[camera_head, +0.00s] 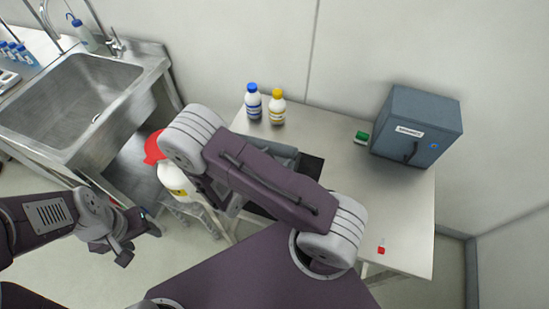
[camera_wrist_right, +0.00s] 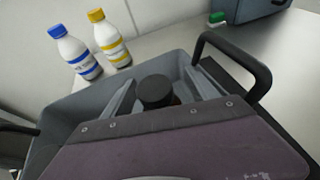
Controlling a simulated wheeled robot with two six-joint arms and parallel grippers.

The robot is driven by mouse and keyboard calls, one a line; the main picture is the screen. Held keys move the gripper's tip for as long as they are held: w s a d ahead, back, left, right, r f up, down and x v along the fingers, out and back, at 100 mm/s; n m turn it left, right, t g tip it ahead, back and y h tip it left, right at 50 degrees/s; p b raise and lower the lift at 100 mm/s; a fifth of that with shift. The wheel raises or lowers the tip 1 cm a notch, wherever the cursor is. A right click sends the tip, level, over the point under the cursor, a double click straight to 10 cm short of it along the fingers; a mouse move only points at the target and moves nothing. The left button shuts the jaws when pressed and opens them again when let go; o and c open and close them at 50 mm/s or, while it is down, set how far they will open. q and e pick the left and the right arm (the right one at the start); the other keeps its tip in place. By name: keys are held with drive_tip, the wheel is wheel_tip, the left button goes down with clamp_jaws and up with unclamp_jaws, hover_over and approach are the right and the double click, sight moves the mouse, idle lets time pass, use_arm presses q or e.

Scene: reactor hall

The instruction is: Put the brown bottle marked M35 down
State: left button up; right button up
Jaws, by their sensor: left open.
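In the right wrist view a black cap (camera_wrist_right: 155,90) with a sliver of brown below it shows inside a grey tote (camera_wrist_right: 60,118). It looks like the top of the brown bottle; its body and the M35 marking are hidden. My right gripper (camera_wrist_right: 160,88) has a grey finger on each side of the cap. Its grip on the bottle's body is hidden behind the purple wrist part. In the head view my right arm covers this gripper and most of the tote (camera_head: 284,151). My left gripper (camera_head: 136,243) is open and empty, low at the left, away from the table.
A blue-capped bottle (camera_head: 253,103) and a yellow-capped bottle (camera_head: 277,109) stand behind the tote on the table (camera_head: 400,215). A grey-blue cabinet (camera_head: 415,128) and a green-topped item (camera_head: 361,137) are right. A sink (camera_head: 75,95) and red-lidded white container (camera_head: 175,180) are left. The table's right front is mostly clear.

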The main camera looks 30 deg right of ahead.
drive_tip(key=shift+a+r+p, duration=0.1)
drive_tip(key=shift+r+p, duration=0.5)
drive_tip(key=shift+r, duration=0.05)
drive_tip(key=v, duration=1.2)
drive_tip(key=shift+f, duration=0.1)
